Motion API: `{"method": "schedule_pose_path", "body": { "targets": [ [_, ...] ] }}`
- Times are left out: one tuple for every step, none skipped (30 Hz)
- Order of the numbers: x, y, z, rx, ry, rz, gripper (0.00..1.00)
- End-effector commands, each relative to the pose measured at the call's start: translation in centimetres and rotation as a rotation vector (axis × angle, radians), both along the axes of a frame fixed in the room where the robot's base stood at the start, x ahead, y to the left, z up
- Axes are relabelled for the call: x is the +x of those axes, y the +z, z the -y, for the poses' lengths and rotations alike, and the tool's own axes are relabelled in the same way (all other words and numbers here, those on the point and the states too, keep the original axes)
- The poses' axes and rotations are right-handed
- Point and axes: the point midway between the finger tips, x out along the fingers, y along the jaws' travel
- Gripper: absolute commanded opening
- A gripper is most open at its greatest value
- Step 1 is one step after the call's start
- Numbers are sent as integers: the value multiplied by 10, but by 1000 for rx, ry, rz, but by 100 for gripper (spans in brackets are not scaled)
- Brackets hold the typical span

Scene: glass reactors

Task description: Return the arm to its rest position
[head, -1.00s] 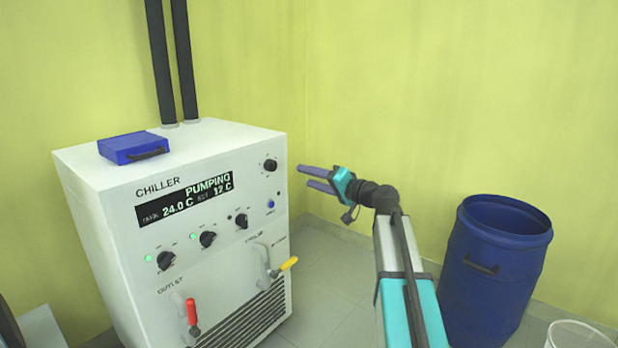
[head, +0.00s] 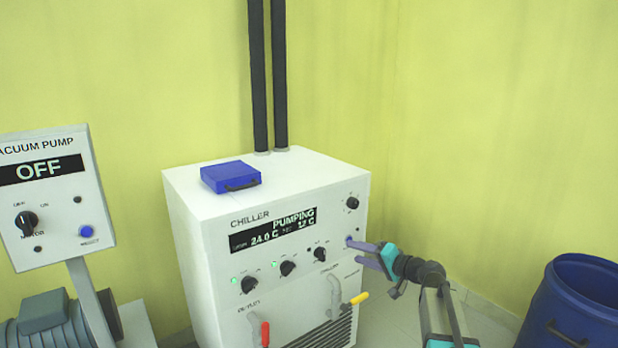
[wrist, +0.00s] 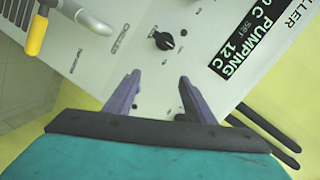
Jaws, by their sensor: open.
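My gripper (head: 362,253) is in front of the right part of the chiller's front panel in the head view, with its purple fingers pointing left. In the wrist view the two fingers (wrist: 155,98) are spread apart with nothing between them. The chiller (head: 205,240) is a white box with knobs, and its display (head: 272,231) reads PUMPING, 24.0 C and 12 C. A black knob (wrist: 163,41) shows beyond the fingertips in the wrist view. I cannot tell how far the fingertips are from the panel.
A vacuum pump panel (head: 55,220) reading OFF stands at the left. A blue case (head: 228,176) lies on the chiller, with black pipes (head: 258,80) behind it. A red-handled valve (head: 265,334) and a yellow-handled valve (head: 358,298) stick out in front. A blue drum (head: 575,310) stands at the right.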

Motion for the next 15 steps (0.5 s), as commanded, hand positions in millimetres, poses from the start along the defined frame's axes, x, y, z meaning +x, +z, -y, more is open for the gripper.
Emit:
{"method": "schedule_pose_path", "body": {
  "targets": [
    [-6,-9,-8,-9,12,-28,49],
    [-9,-17,-13,-15,18,-44,49],
    [-13,-28,-18,-23,26,-64,49],
    [-17,-37,-23,-31,34,-80,49],
    [-21,-45,-27,-37,41,-96,49],
    [-27,-56,-32,-48,50,-117,49],
    [-31,-64,-36,-56,57,-133,49],
    [-36,-73,-40,-63,65,-150,49],
    [-43,-84,-45,-76,76,-172,49],
    [-48,-93,-49,-83,84,-189,49],
    [-54,-101,-53,-93,92,-206,49],
    [-62,-112,-58,-105,103,-229,49],
    [-68,-120,-62,-116,112,-246,49],
    [-74,-128,-65,-125,121,-263,49],
    [-83,-139,-70,-139,133,-287,49]
  ]
}}
